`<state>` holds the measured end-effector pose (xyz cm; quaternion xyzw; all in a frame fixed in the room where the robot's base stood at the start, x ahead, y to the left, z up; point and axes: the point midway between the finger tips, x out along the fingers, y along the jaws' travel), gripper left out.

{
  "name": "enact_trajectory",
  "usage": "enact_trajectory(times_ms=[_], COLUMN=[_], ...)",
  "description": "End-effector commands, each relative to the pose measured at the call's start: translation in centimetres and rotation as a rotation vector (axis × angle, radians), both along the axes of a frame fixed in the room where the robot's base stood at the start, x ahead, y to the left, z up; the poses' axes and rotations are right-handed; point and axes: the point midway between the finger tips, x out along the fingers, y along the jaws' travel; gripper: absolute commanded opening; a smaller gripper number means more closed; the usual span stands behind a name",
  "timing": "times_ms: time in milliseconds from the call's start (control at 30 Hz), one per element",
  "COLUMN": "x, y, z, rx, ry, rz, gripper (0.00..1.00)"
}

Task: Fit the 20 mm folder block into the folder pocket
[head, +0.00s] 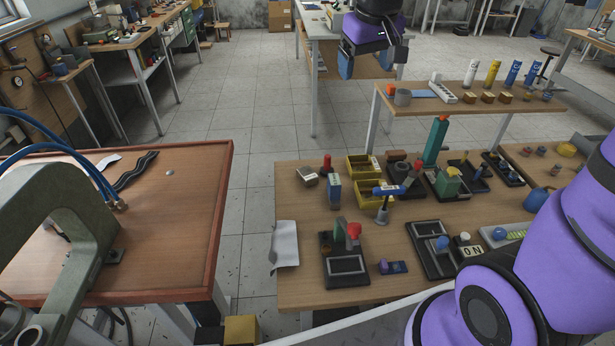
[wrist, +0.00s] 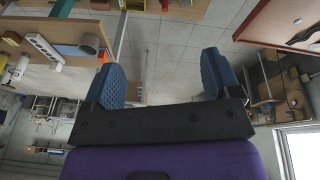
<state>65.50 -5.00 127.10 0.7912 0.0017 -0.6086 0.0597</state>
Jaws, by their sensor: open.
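My gripper (head: 370,60) hangs at the top centre of the head view, high above the floor and beyond the near bench, apart from everything on it. In the wrist view my gripper (wrist: 164,80) shows two blue ribbed fingers wide apart with nothing between them. I cannot tell for sure which piece is the 20 mm folder block or which opening is the folder pocket. Several small fixtures and blocks stand on the wooden workbench (head: 300,218), among them a black-based fixture (head: 346,268) with a green upright and red knob, and a small purple piece (head: 392,267) beside it.
Yellow bins (head: 372,194), a blue-headed stand (head: 384,208) and a teal post (head: 435,142) crowd the bench. A raised shelf (head: 440,108) with bottles stands behind. A red-edged table (head: 180,235) with a green-grey press (head: 60,235) is at left. Open floor (head: 245,130) lies between.

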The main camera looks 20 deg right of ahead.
Motion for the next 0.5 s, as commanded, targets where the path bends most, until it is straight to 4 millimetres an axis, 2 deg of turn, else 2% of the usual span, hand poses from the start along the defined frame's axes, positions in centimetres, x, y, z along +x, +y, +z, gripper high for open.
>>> enact_trajectory(times_ms=[100, 267, 500], x=[2.8, 6.2, 10.9], y=[0.4, 0.9, 1.8], z=[-2.0, -4.9, -10.0], rx=[-0.004, -0.006, -0.003], ry=[0.030, 0.062, 0.109], rz=[0.011, 0.028, 0.049], gripper=[0.83, 0.83, 0.83])
